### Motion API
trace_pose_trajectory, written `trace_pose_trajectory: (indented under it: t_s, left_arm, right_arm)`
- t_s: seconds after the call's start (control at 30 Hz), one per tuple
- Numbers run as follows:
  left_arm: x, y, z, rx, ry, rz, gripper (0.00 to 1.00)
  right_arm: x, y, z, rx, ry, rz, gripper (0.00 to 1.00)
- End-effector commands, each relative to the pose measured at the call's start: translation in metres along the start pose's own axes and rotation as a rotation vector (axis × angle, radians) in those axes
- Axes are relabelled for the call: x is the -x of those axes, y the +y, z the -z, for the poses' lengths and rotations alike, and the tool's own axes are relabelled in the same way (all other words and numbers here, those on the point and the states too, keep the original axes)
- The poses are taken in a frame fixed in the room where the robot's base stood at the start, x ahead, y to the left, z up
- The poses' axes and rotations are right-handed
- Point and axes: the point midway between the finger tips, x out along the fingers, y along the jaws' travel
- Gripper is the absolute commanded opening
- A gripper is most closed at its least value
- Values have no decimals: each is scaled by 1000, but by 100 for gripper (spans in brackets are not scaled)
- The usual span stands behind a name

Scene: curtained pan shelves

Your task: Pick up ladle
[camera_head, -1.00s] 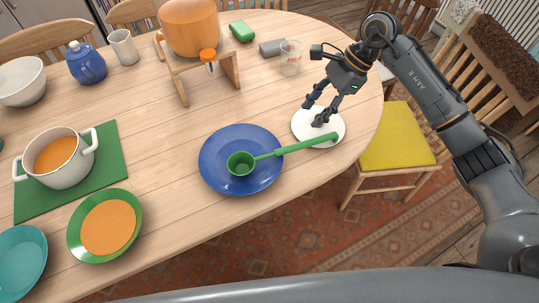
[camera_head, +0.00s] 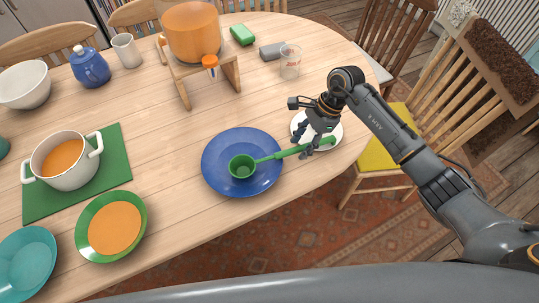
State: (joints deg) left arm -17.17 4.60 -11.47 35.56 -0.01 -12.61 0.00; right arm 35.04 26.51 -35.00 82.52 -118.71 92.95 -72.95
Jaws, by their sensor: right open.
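The green ladle (camera_head: 263,160) lies with its bowl in the blue plate (camera_head: 218,178). Its handle reaches right, over the white saucer (camera_head: 336,130) near the table's right edge. My right gripper (camera_head: 307,148) is open at the handle, its fingers pointing down close to it over the saucer's left part. The fingers hide part of the handle, and I cannot tell whether they touch it. My left gripper is not in view.
A pot of orange soup (camera_head: 90,170) stands on a green mat (camera_head: 45,203) at the left. A green bowl of soup (camera_head: 82,240) and a teal bowl (camera_head: 28,262) are in front. An orange dispenser (camera_head: 190,30) on a wooden stand and a clear cup (camera_head: 290,65) stand behind. The table's middle is clear.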

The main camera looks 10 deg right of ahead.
Motion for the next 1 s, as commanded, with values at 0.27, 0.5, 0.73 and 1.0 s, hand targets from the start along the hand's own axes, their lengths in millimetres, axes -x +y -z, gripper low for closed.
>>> trace_pose_trajectory:
  t_s: [0.27,0.5,0.73,1.0]
  left_arm:
    - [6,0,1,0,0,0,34]
    - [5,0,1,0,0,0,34]
    - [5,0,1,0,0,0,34]
    - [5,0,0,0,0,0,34]
  right_arm:
    - [-20,0,0,-1,0,1,44]
    - [-20,0,0,0,0,1,26]
    - [-20,0,0,0,0,1,0]
    - [-19,-1,0,0,0,2,0]
